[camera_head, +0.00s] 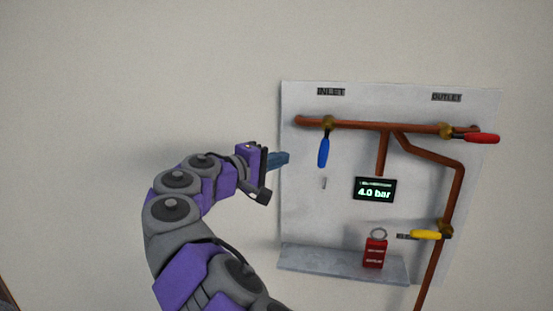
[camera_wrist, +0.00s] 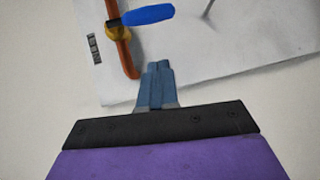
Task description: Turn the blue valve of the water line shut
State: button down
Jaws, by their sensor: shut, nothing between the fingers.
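The blue valve handle (camera_head: 323,151) hangs down from a brass valve body (camera_head: 328,122) on the copper pipe (camera_head: 360,124), under the INLET label. It points straight across the pipe's line, tilted slightly. In the wrist view the blue handle (camera_wrist: 147,15) shows at the top, reaching right from the brass body (camera_wrist: 117,31). My gripper (camera_head: 285,158) is shut and empty, left of the blue handle and apart from it. In the wrist view its blue-grey fingers (camera_wrist: 157,70) are together, below the handle in the picture.
A red handle (camera_head: 482,138) sits at the outlet and a yellow handle (camera_head: 426,234) lower right. A display (camera_head: 375,188) reads 4.0 bar. A small peg (camera_head: 323,183) is below the blue handle. A red padlock-like tag (camera_head: 375,253) stands on the shelf (camera_head: 330,263).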

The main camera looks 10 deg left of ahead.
aim_at(319, 157)
jog(key=w+d, duration=0.1)
jog(key=d, duration=0.1)
jog(key=w+d+p, duration=0.1)
jog(key=d, duration=0.2)
jog(key=w+d, duration=0.1)
jog(key=d, duration=0.2)
jog(key=shift+w, duration=0.2)
jog(key=shift+d+f+n+t+b, duration=0.3)
jog(key=shift+f+n, duration=0.1)
jog(key=shift+n, duration=0.2)
jog(key=shift+a, duration=0.45)
jog(key=shift+d, duration=0.1)
